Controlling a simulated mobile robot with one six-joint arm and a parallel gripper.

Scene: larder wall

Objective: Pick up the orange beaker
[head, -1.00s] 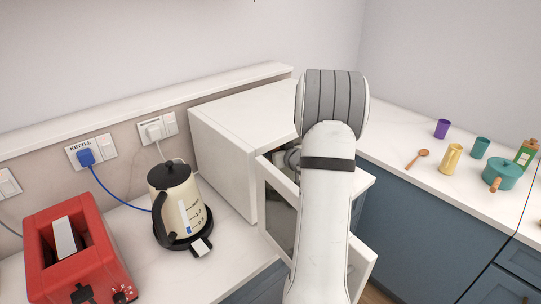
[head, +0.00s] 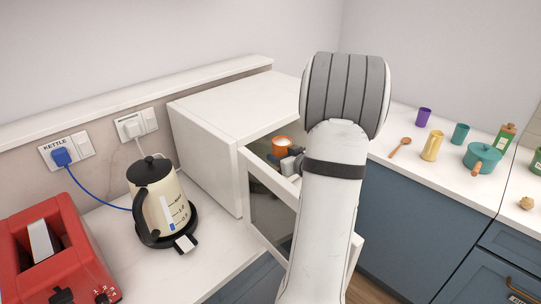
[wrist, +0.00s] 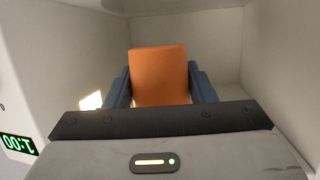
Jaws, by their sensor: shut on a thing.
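The orange beaker (wrist: 159,76) is between the two blue-grey fingers of my gripper (wrist: 160,88) in the wrist view, and the gripper is shut on it. Pale inner walls of the microwave-like white cabinet surround it there. In the head view the beaker (head: 282,143) shows its rim at the cabinet's open front, above the open door. My gripper (head: 290,160) is partly hidden there behind my arm.
The white cabinet (head: 200,135) stands on the counter with its door (head: 268,205) open. A kettle (head: 155,200) and red toaster (head: 50,255) stand left. A purple beaker (head: 424,117), teal beaker (head: 460,134), yellow jug (head: 432,146) and teal pot (head: 481,157) stand on the right counter.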

